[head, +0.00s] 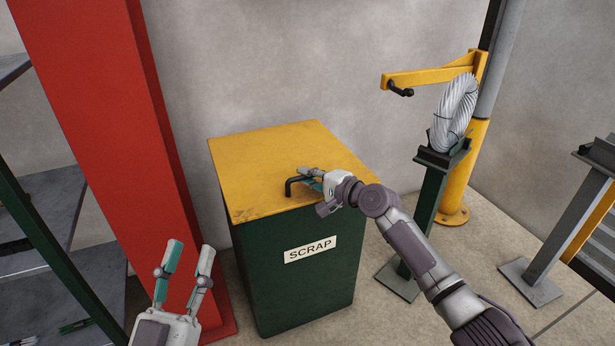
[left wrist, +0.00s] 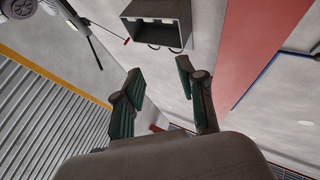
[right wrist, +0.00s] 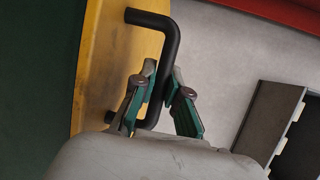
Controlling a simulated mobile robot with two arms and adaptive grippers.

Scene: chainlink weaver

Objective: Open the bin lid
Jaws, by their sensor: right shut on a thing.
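The scrap bin (head: 290,284) is a dark green box with a SCRAP label on its front. Its yellow lid (head: 262,150) lies flat across the top, with no gap visible. A black bar handle (head: 290,186) stands on the lid near its front edge. It also shows in the right wrist view (right wrist: 150,18). My right gripper (head: 310,174) is at the handle, and its fingers (right wrist: 164,72) are closed around the bar. My left gripper (head: 189,250) is open and empty, in front of the bin at the left.
A red column (head: 110,130) stands left of the bin, with dark shelves (head: 60,215) beyond it. A green stand (head: 430,200) holding a wire coil (head: 455,112) is at the right, beside a yellow post (head: 469,165) with an arm. The grey wall is close behind the bin.

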